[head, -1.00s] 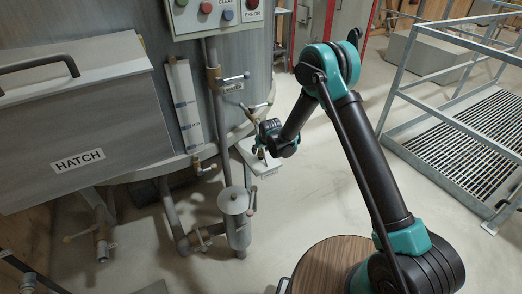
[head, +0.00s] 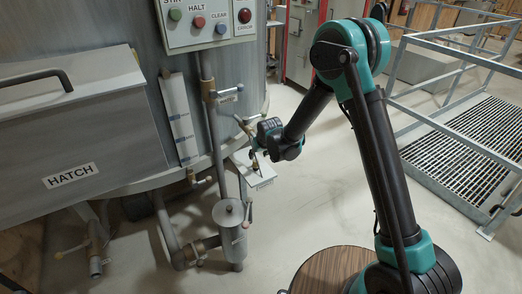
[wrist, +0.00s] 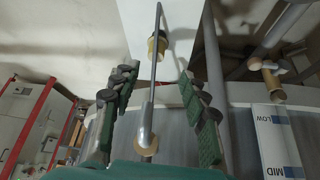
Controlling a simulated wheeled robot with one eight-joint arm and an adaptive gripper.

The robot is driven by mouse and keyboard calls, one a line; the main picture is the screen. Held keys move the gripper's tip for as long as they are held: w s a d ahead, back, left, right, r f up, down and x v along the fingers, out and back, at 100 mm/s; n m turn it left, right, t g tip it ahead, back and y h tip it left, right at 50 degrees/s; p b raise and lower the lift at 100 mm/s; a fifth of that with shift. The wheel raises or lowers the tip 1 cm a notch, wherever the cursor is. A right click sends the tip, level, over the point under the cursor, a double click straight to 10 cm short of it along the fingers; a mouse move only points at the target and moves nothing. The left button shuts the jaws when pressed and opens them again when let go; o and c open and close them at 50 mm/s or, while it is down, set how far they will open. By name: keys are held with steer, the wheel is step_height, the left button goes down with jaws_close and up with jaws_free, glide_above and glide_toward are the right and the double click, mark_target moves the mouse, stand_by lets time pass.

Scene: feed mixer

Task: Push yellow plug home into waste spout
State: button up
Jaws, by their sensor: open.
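My gripper (head: 255,158) is open beside the mixer's front pipework, just above a small white ledge (head: 262,181) in the head view. In the wrist view its green-padded fingers (wrist: 161,98) stand apart. A thin grey rod with a tan end (wrist: 147,152) runs up between them in the picture; I cannot tell whether it touches a finger. Beyond the fingertips a yellowish-tan round piece (wrist: 157,46) shows against a white panel (wrist: 180,20). It may be the yellow plug, but its identity and seating are unclear. I cannot make out the waste spout for certain.
A vertical pipe (head: 213,135) with brass-coloured valves and a grey lidded canister (head: 229,213) stand left of my gripper. The hatch box (head: 80,125) and button panel (head: 210,20) are on the mixer. A railed grating (head: 465,150) stands right. Floor between is clear.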

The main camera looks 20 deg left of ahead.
steer(key=v, duration=0.6)
steer(key=s+d+r+m+h, duration=0.15)
steer(key=d+r, duration=0.25)
steer(key=d, duration=1)
steer(key=s+d+r+m+h, duration=0.15)
steer(key=d+r, duration=0.25)
steer(key=d, duration=1)
steer(key=s+d+f+m, duration=0.2)
steer(key=s+d+m, duration=0.2)
steer(key=s+d, duration=1.3)
steer(key=shift+s+d+m+g+h, duration=0.3)
steer(key=shift+s+d, duration=0.05)
steer(key=shift+d, duration=0.3)
steer(key=shift+o, duration=0.6)
steer(key=shift+s, duration=0.1)
